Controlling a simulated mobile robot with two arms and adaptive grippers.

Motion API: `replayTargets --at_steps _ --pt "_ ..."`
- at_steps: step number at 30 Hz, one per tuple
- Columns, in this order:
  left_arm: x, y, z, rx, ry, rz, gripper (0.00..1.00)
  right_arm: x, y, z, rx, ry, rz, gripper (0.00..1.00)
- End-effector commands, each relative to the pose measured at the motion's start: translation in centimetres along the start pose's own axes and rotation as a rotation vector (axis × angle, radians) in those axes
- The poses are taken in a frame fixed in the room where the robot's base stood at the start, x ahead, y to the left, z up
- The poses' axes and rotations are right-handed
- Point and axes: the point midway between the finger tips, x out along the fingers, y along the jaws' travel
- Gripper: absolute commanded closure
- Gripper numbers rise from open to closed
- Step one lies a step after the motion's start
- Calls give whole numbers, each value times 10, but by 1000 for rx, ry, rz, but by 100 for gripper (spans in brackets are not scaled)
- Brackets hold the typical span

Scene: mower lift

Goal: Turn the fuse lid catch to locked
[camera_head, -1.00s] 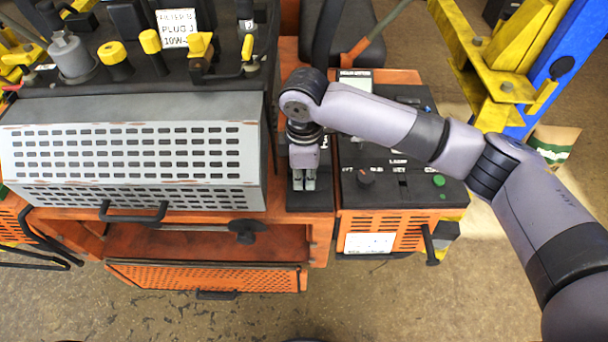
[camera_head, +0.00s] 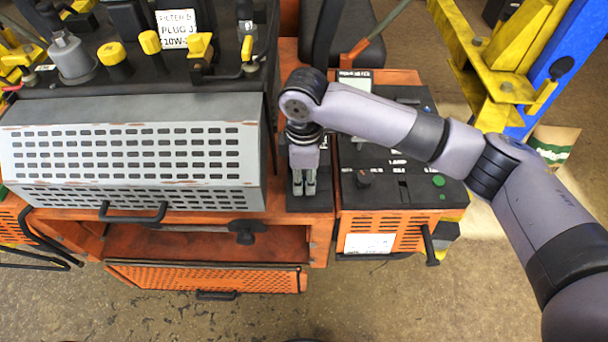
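My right gripper (camera_head: 304,188) points down over the narrow black panel (camera_head: 322,202) between the grey perforated cover and the control box. Its two fingers are close together with a thin dark gap. I cannot tell whether anything is between them or whether they touch the panel. I cannot make out the fuse lid catch; the gripper and wrist hide part of the panel. My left gripper is not in view.
The grey perforated cover (camera_head: 130,150) with a black handle stands left. The control box (camera_head: 390,220) on the right has a black knob (camera_head: 363,179) and green button (camera_head: 438,181). An orange perforated flap (camera_head: 205,278) hangs open below. A yellow and blue lift frame (camera_head: 500,90) stands at upper right.

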Motion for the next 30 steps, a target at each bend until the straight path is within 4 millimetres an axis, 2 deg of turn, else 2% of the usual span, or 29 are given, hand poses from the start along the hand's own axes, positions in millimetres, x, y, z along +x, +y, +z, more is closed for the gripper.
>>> replayTargets --at_steps 5,12,18,24,30 --pt "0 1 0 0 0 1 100 -21 1 -1 -1 3 4 74" --pt "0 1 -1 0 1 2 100 -73 1 -1 -2 3 5 74" --pt "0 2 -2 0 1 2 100 -106 1 -1 -1 2 3 74" --pt "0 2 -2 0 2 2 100 -119 0 0 0 1 2 74" --pt "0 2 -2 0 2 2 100 -120 0 0 0 1 1 74"
